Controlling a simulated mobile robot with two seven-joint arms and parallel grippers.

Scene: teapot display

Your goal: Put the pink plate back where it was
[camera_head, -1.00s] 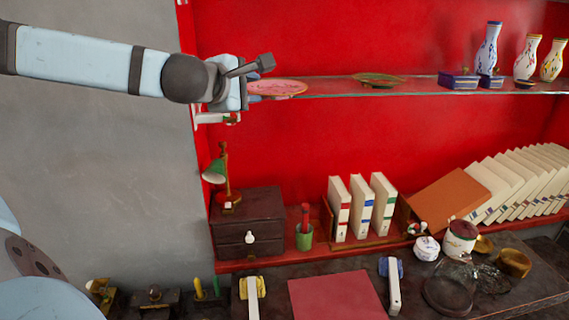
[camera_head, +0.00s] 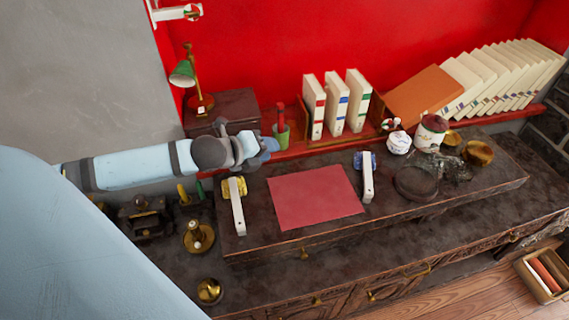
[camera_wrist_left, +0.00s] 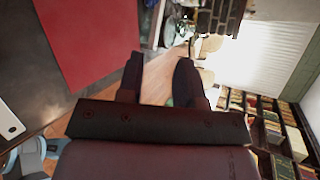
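The pink plate is not in either current view, and the shelf it lay on is above the top of the head view. My left gripper (camera_head: 266,148) is low over the back left of the desk, in front of the small dark drawer box. In the left wrist view its two fingers (camera_wrist_left: 158,82) are apart, with floor showing between them and nothing held. My right gripper is not in view.
A red mat (camera_head: 313,197) lies on the desk (camera_head: 420,225), between a yellow-ended holder (camera_head: 238,210) and a blue-ended one (camera_head: 367,180). A green lamp (camera_head: 184,75) stands behind my gripper. White books (camera_head: 335,103) and jars line the back.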

